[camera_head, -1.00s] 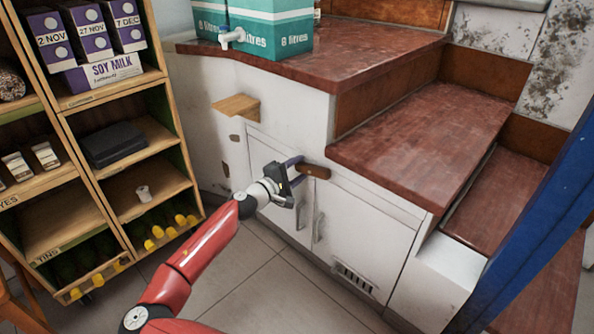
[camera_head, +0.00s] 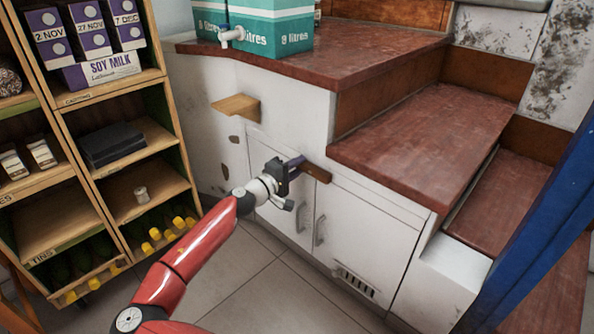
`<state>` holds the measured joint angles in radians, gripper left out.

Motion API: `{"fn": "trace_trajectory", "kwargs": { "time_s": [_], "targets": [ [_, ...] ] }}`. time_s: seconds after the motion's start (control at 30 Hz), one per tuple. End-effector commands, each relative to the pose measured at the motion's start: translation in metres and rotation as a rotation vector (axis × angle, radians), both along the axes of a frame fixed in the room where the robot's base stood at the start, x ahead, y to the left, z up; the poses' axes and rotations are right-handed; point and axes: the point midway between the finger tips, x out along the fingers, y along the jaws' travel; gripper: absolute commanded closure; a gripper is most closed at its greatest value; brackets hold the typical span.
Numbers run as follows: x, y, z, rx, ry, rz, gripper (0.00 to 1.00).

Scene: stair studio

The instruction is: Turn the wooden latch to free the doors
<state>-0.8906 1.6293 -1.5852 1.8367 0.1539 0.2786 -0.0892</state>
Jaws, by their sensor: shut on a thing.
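The brown wooden latch (camera_head: 318,172) sits at the top of the white cupboard doors under the stairs. It tilts a little, with its right end lower, and its left end is hidden by my gripper. My gripper (camera_head: 297,163) is at the latch's left end and is shut on it. The left door (camera_head: 268,153) and the right door (camera_head: 362,240) are closed, each with a pale vertical handle near the seam between them.
A wooden shelf unit (camera_head: 124,185) with cartons and bottles stands at the left. A small wooden ledge (camera_head: 237,107) juts from the wall above the left door. Red-brown steps (camera_head: 425,140) rise at the right, beside a blue post (camera_head: 530,250). The tiled floor (camera_head: 270,290) before the doors is clear.

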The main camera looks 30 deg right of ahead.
Motion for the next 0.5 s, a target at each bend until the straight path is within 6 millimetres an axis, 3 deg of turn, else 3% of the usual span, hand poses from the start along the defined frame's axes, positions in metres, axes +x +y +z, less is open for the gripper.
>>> {"fn": "trace_trajectory", "kwargs": {
  "time_s": [0.07, 0.1, 0.23, 0.5],
  "targets": [
    [-0.0003, -0.0002, 0.0001, 0.002, -0.002, -0.001, 0.97],
    [-0.0003, -0.0002, 0.0002, 0.001, -0.002, -0.001, 0.69],
    [-0.0002, -0.0002, 0.0001, 0.000, -0.001, -0.001, 0.53],
    [-0.0002, 0.0007, 0.0001, 0.000, 0.001, 0.000, 0.53]
  ]
}}
